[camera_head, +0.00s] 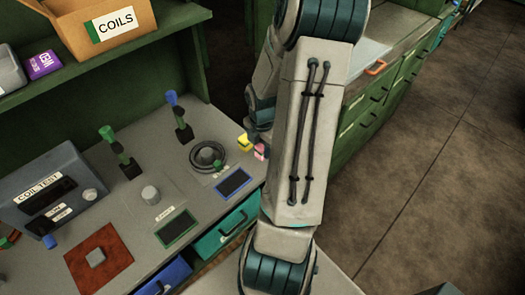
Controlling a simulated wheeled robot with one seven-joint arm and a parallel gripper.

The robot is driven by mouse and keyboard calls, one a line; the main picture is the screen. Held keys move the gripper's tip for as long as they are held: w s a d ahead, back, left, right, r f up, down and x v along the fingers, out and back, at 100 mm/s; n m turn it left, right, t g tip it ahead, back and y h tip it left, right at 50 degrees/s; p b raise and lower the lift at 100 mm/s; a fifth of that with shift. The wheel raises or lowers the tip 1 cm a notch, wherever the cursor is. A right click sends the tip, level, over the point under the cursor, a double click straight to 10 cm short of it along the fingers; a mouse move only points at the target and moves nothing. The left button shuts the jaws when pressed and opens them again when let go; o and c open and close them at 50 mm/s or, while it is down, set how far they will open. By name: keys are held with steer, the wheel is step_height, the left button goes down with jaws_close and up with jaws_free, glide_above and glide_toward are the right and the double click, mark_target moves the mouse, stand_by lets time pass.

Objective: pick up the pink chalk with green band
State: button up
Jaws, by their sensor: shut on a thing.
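A small pink piece, the pink chalk (260,152), shows at the right edge of the grey workbench, just left of my forearm. A hint of green shows near it, but the band is too small to make out. My gripper (258,141) is mostly hidden behind my arm; only a little of its end shows, shut on the pink chalk. A small yellow piece (244,142) lies close to the left of it. I cannot tell whether the chalk touches the bench.
On the workbench (145,221) are a round black coil stand (208,155), green and blue levers, a grey COIL TEST box (48,192) and a red mat (99,258). A COILS carton (103,25) sits on the shelf. Open floor (430,170) lies at right.

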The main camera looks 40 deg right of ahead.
steer(key=s+d+r+p, duration=0.1)
steer(key=s+d+r, duration=0.4)
steer(key=s+r, duration=0.3)
steer(key=shift+s+d+r+p, duration=0.15)
steer(key=shift+s+p, duration=0.25)
steer(key=shift+s, duration=0.8)
steer(key=shift+o, duration=0.5)
